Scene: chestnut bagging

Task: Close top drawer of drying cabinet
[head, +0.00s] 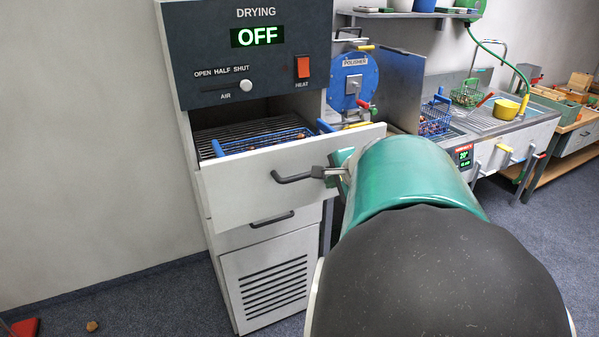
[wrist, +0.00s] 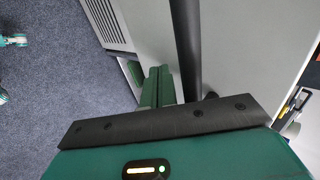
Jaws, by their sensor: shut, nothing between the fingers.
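The drying cabinet (head: 252,95) stands at the left of the head view. Its top drawer (head: 235,196) is pulled out, with a wire rack and a blue-framed basket (head: 262,142) inside. The drawer has a dark bar handle (head: 292,179), which also shows as a dark bar in the wrist view (wrist: 186,45). My gripper (head: 322,172) is at the right end of this handle, close to the drawer front. In the wrist view its green fingers (wrist: 158,87) are together and empty, beside the bar. Whether they touch the handle or drawer front I cannot tell.
A lower drawer with its own handle (head: 271,219) is shut below. To the right are a blue polisher (head: 353,80) and a sink bench (head: 505,125) with baskets and a yellow pot (head: 506,109). Floor (head: 140,300) at left is mostly clear, with a small brown object (head: 92,326).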

